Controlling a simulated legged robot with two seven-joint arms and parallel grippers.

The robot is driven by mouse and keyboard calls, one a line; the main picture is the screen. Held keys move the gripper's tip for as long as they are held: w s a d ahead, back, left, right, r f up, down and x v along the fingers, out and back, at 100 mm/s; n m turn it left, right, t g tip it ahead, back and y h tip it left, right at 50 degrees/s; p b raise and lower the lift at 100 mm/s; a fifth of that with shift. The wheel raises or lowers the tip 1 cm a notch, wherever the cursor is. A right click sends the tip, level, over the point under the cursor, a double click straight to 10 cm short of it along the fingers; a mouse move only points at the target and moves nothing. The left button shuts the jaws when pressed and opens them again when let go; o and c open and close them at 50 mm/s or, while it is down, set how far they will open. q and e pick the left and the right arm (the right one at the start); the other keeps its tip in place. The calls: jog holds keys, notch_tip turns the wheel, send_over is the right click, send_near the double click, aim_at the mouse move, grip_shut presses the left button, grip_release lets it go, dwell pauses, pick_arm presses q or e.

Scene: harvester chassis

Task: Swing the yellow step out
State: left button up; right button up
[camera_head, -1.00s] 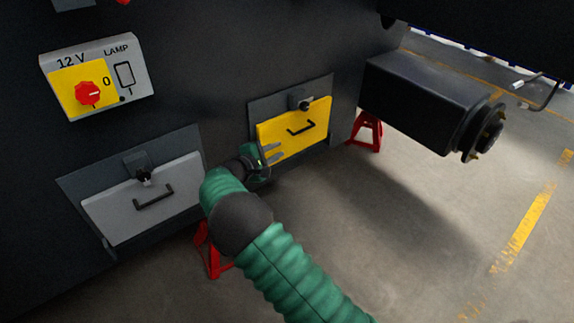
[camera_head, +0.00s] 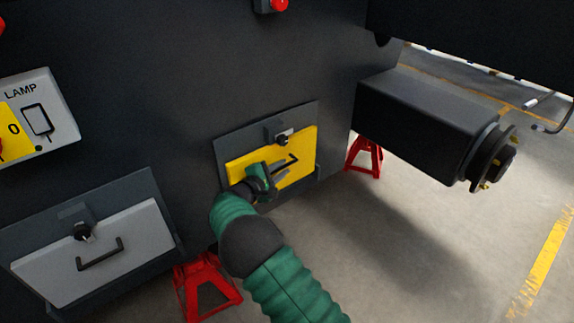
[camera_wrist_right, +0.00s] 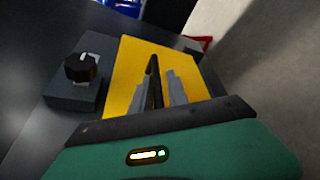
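The yellow step (camera_head: 301,157) is a flat panel set in a dark frame on the chassis wall, in the middle of the head view. It has a black bar handle (camera_head: 291,163) and a black knob (camera_head: 283,139) above it. My right gripper (camera_head: 277,170) is in front of the panel at the handle and partly hides its left end. In the right wrist view my right gripper (camera_wrist_right: 160,84) has its two grey fingers apart, with the black handle (camera_wrist_right: 154,68) between them. Whether they touch it I cannot tell. My left gripper is out of view.
A grey panel (camera_head: 138,253) with its own handle and knob is at the lower left. Red stands (camera_head: 205,281) are under the chassis. A dark axle with a hub (camera_head: 490,155) sticks out at the right. The floor at the lower right is free.

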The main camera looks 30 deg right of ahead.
jog(key=shift+a+r, duration=0.3)
jog(key=shift+a, duration=0.05)
jog(key=shift+c, duration=0.4)
jog(key=shift+d, duration=0.1)
grip_shut()
jog(key=shift+s+d, duration=0.1)
jog(key=shift+d, duration=0.05)
jog(key=shift+d, duration=0.1)
dwell(0.3)
